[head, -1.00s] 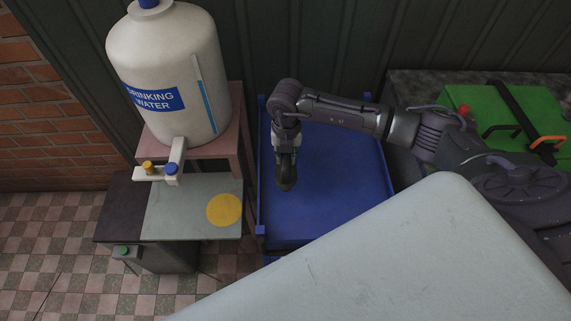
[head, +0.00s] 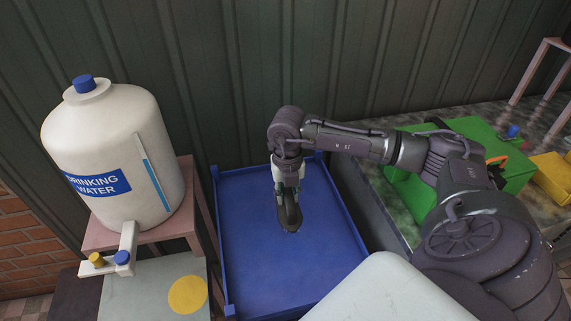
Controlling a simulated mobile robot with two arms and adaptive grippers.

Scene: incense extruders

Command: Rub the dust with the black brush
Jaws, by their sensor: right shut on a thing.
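My right gripper (head: 289,222) points down over the blue tray (head: 250,260), near its middle. It is shut on a dark thing that looks like the black brush, but the brush is hard to tell from the dark fingers. I cannot tell whether it touches the tray floor. No dust can be clearly made out on the tray. A flat round yellow patch (head: 187,295) lies on the grey table (head: 130,300) at the lower left; I cannot tell whether it is powder. My left gripper is not in view.
A white drinking water jug (head: 110,150) with a tap stands on a pinkish stand (head: 178,228) left of the tray. A green case (head: 490,150) and a yellow object (head: 553,178) sit on a dark stone surface at right. A ribbed wall is behind.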

